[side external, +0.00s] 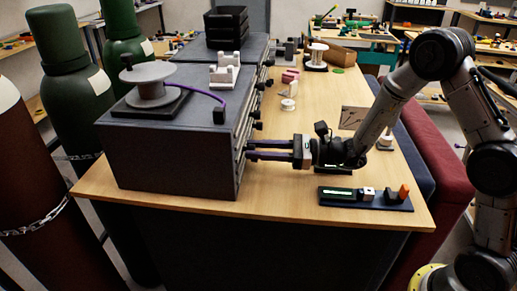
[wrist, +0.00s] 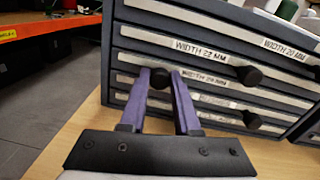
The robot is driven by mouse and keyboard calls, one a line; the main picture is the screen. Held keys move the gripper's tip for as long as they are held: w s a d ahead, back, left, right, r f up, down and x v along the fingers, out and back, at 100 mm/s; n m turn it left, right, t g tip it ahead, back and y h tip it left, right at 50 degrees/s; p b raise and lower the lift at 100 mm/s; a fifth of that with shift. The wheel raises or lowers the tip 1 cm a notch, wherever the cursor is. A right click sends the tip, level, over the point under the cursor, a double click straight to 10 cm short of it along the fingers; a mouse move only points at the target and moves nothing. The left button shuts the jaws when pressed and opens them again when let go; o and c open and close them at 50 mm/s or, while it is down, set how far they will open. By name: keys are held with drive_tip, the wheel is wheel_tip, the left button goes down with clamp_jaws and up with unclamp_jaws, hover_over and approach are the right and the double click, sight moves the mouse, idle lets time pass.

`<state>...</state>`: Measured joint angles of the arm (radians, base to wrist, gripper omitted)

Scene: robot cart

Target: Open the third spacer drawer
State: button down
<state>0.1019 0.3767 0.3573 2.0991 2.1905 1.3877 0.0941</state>
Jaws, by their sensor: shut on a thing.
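The grey spacer drawer cabinet (side external: 170,155) stands on the wooden table, its drawer fronts facing right. In the wrist view its front (wrist: 290,70) shows stacked drawers with pale label strips and black knobs. A strip near the top reads "WIDTH 23 MM" (wrist: 212,50); a lower one (wrist: 205,77) is partly hidden. My gripper (side external: 250,150) points left at the cabinet's front. In the wrist view its purple fingers (wrist: 161,80) are shut on a black drawer knob (wrist: 159,77). I cannot tell which drawer that knob belongs to. The drawer fronts look flush.
A spool (side external: 148,80) with a purple strand and a white block (side external: 224,75) sit on the cabinet. Other black knobs (wrist: 248,75) stick out close to my fingers. A dark tray (side external: 365,197) lies at the table's front right. Green cylinders (side external: 75,90) stand left.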

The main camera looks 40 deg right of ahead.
idle(0.7)
drive_tip(key=v, duration=1.4)
drive_tip(key=shift+s+a, duration=0.15)
drive_tip(key=shift+s, duration=0.1)
drive_tip(key=c, duration=0.6)
unclamp_jaws()
drive_tip(key=shift+c, duration=0.2)
drive_tip(key=v, duration=1.3)
drive_tip(key=shift+s+d, duration=0.25)
drive_tip(key=shift+d, duration=0.05)
drive_tip(key=shift+a, duration=0.1)
